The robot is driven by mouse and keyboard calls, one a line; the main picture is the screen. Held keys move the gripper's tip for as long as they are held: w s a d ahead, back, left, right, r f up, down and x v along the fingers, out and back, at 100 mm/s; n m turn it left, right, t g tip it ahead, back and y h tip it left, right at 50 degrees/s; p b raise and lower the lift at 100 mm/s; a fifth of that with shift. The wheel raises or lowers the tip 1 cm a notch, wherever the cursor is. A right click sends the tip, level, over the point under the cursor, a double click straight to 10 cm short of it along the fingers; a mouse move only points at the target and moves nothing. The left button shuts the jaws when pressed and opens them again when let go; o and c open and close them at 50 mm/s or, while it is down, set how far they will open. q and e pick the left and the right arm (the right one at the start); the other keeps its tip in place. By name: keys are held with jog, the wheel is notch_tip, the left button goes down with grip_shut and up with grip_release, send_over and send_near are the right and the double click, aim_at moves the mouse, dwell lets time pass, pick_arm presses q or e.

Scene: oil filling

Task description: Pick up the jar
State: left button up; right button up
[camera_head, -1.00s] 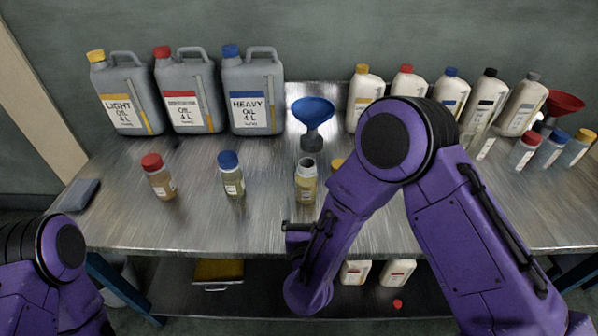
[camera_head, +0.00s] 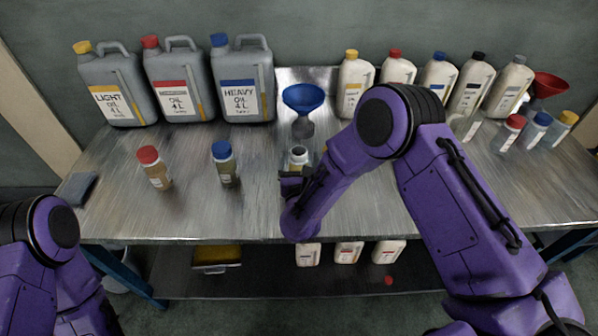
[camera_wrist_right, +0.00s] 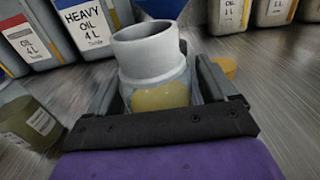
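An open jar (camera_head: 298,157) with a pale neck and yellow oil inside stands upright on the metal table, in front of the blue funnel. In the right wrist view the jar (camera_wrist_right: 153,75) is between the two fingers of my right gripper (camera_wrist_right: 155,92). Narrow gaps seem to show beside the jar, so the fingers look open around it. In the head view my right gripper (camera_head: 292,182) hides the lower jar. Two capped jars stand to the left, one with a red lid (camera_head: 148,156) and one with a blue lid (camera_head: 222,150). My left gripper is out of view.
A blue funnel (camera_head: 303,98) stands behind the jar. Large grey oil cans (camera_head: 247,92) line the back left, white bottles (camera_head: 355,85) the back right. Small capped jars (camera_head: 537,130) and a red funnel (camera_head: 548,86) are far right. A grey cloth (camera_head: 77,188) lies at the left edge.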

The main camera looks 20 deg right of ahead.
jog(key=c, duration=0.9)
jog(key=shift+r, duration=0.1)
